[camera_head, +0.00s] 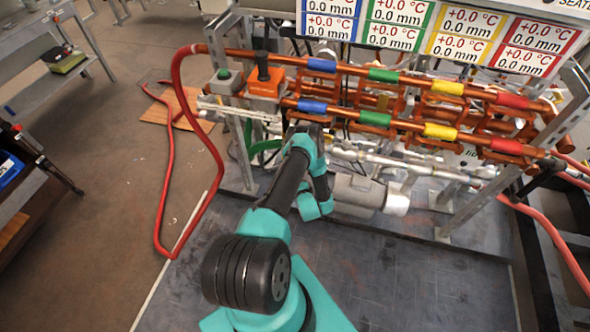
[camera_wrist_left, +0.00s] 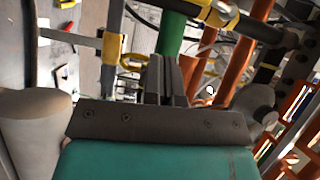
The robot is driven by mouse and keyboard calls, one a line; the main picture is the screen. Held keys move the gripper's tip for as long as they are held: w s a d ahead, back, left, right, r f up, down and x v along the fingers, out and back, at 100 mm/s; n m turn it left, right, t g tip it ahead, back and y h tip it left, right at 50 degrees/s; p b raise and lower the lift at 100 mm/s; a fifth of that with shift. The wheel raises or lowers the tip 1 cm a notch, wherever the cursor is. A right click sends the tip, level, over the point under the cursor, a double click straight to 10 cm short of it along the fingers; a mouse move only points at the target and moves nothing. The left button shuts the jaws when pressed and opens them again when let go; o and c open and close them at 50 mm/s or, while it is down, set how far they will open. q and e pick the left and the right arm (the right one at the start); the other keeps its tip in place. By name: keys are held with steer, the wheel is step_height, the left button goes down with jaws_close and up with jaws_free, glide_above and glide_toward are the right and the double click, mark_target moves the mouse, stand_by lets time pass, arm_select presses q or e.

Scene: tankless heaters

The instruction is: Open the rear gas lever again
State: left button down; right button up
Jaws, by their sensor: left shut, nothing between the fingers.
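My left arm reaches up from the bottom of the head view to the pipe rack. Its gripper is mostly hidden there behind the wrist and pipes. In the left wrist view the left gripper (camera_wrist_left: 169,68) shows two dark fingers together, with nothing seen between them. A yellow looped part (camera_wrist_left: 132,63) lies just left of the fingertips, and a yellow fitting (camera_wrist_left: 112,47) stands further left. I cannot tell which part, if any, is the rear gas lever or how it is turned. A green pipe (camera_wrist_left: 172,32) rises just beyond the fingers. My right gripper is in neither view.
Copper pipes (camera_head: 440,80) with blue, green, yellow and red bands cross the rack close around the gripper. An orange box with a black handle (camera_head: 265,82) stands to its left. A red hose (camera_head: 167,180) loops over the floor. Display panels (camera_head: 455,32) hang above.

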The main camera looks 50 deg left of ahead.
arm_select(q)
steer(key=shift+v, duration=1.5)
steer(key=w+d+r+n+h, duration=0.1)
steer(key=w+d+r+h, duration=0.1)
steer(key=w+d+h, duration=0.3)
steer(key=d+r+n+t+h, duration=0.1)
steer(key=d+r+h, duration=0.25)
steer(key=d, duration=0.45)
steer(key=w+d+r+n+h, duration=0.1)
steer(key=w+d+r+h, duration=0.15)
steer(key=d+h, duration=0.3)
steer(key=s+d+r+n+g+h, duration=0.1)
steer(key=s+d+r+g+h, duration=0.2)
steer(key=s+d+r, duration=0.2)
steer(key=s+d+r+n+g+h, duration=0.1)
steer(key=s+d+r+g+h, duration=0.2)
steer(key=s+d+r, duration=0.3)
steer(key=s+d, duration=0.3)
steer(key=d, duration=0.2)
steer(key=shift+d+r+g, duration=0.25)
steer(key=shift+d+g, duration=0.05)
steer(key=shift+g, duration=0.1)
